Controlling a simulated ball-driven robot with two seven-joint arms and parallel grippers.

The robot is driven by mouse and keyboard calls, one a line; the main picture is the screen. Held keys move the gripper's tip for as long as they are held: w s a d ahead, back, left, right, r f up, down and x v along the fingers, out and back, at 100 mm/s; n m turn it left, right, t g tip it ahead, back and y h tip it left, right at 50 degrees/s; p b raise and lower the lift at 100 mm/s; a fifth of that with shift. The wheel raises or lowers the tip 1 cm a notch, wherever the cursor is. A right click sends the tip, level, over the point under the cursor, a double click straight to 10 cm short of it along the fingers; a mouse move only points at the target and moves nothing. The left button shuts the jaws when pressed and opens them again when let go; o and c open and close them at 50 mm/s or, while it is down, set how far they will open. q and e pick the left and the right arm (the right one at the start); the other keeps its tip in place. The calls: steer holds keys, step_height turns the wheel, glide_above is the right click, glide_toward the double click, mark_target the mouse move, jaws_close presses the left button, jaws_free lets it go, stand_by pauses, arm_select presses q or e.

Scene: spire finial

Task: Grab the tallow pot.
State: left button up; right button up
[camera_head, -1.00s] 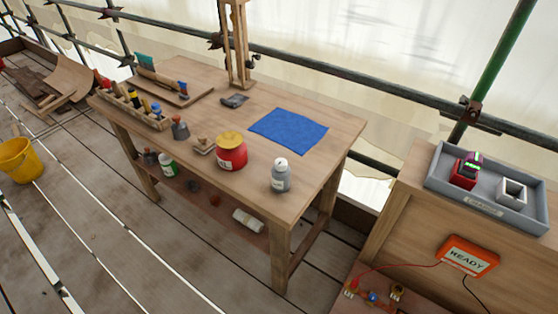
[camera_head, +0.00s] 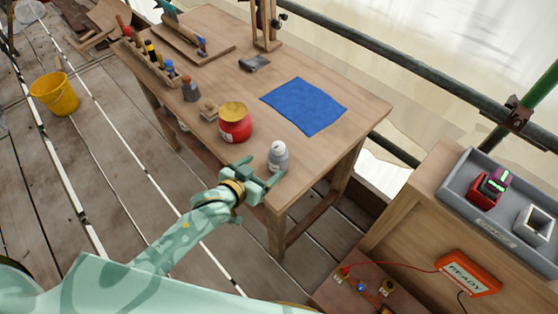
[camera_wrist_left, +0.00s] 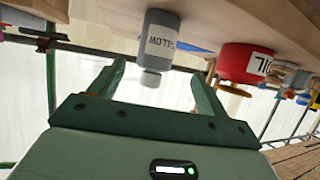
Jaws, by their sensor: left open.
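The tallow pot (camera_head: 278,158) is a small grey bottle with a pale cap, upright near the front edge of the wooden workbench. In the left wrist view, which is upside down, the pot (camera_wrist_left: 160,38) shows a partly visible label ending in "LLOW". My left gripper (camera_head: 260,173) is open at the bench's front edge, just short of the pot. In the wrist view the pot appears between the two green fingers (camera_wrist_left: 157,80), with its body beyond their tips. I see no grip on it. My right gripper is out of view.
A red pot with a yellow-brown lid (camera_head: 235,125) stands left of the tallow pot. A blue cloth (camera_head: 305,105) lies behind. A grey stamp-like tool (camera_head: 190,92) and a tool rack (camera_head: 150,65) are farther left. A grey tray (camera_head: 463,195) sits on the right-hand cabinet.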

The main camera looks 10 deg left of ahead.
mark_target(273, 164)
arm_select(q)
steer(key=x, duration=0.3)
steer(key=shift+w+d+f+b, duration=0.15)
steer(key=shift+w+f+b, duration=0.1)
steer(key=shift+b, duration=0.1)
steer(key=x, duration=0.1)
steer(key=b+x, duration=0.1)
steer(key=x, duration=0.1)
steer(key=b+x, duration=0.1)
steer(key=shift+d+f, duration=0.35)
steer(key=shift+f, duration=0.1)
steer(key=shift+w+f, duration=0.1)
steer(key=shift+w, duration=0.15)
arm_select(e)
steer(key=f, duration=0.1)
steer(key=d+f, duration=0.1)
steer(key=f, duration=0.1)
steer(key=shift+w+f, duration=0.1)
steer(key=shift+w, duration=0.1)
arm_select(q)
steer(key=shift+c, duration=0.9)
steer(key=c, duration=1)
